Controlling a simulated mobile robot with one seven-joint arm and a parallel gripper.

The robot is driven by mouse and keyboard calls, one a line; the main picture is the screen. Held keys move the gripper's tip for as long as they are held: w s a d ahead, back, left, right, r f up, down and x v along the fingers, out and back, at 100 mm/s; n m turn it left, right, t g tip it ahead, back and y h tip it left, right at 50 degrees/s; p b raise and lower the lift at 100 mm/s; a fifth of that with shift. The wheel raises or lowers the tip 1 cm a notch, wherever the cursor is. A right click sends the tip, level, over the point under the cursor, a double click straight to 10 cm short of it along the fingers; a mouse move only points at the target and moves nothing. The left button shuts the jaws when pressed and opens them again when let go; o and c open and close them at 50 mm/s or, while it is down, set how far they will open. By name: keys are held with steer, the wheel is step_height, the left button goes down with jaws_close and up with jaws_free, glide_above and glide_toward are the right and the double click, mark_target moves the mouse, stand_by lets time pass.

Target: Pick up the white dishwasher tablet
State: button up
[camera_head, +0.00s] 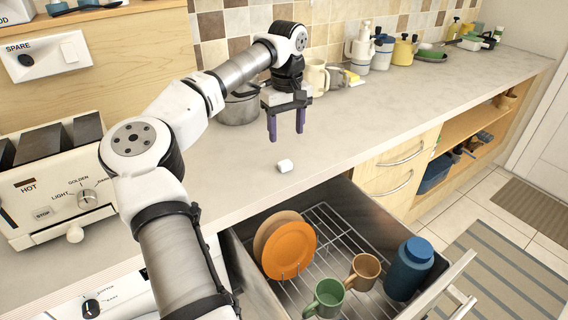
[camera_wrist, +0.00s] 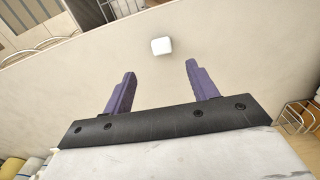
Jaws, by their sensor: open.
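The white dishwasher tablet (camera_head: 285,166) is a small rounded block lying on the light countertop, close to the front edge above the open drawer. In the wrist view the tablet (camera_wrist: 161,46) shows beyond the fingertips, roughly between their lines. My gripper (camera_head: 286,138) has two purple fingers pointing down. It is open and empty, above the counter and a little behind the tablet. The fingers also show spread apart in the wrist view (camera_wrist: 160,72). Nothing touches the tablet.
An open drawer (camera_head: 352,190) below holds orange plates (camera_head: 289,250), a green mug (camera_head: 325,299), a brown mug (camera_head: 363,271) and a blue bottle (camera_head: 409,268). A toaster (camera_head: 62,185) stands at left. A pot (camera_head: 240,107) and cream mug (camera_head: 316,77) stand behind my gripper. Counter around the tablet is clear.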

glide_above(285, 162)
steer(key=f, duration=0.4)
steer(key=shift+w+d, duration=0.1)
steer(key=shift+d, duration=0.15)
steer(key=shift+a+f+p, duration=0.2)
steer(key=shift+f+p, duration=1.05)
steer(key=shift+f, duration=1.45)
steer(key=c, duration=1.1)
steer(key=shift+o, duration=0.2)
steer(key=shift+r, duration=0.15)
step_height(285, 162, up, 20)
steer(key=b, duration=0.2)
steer(key=shift+b, duration=0.3)
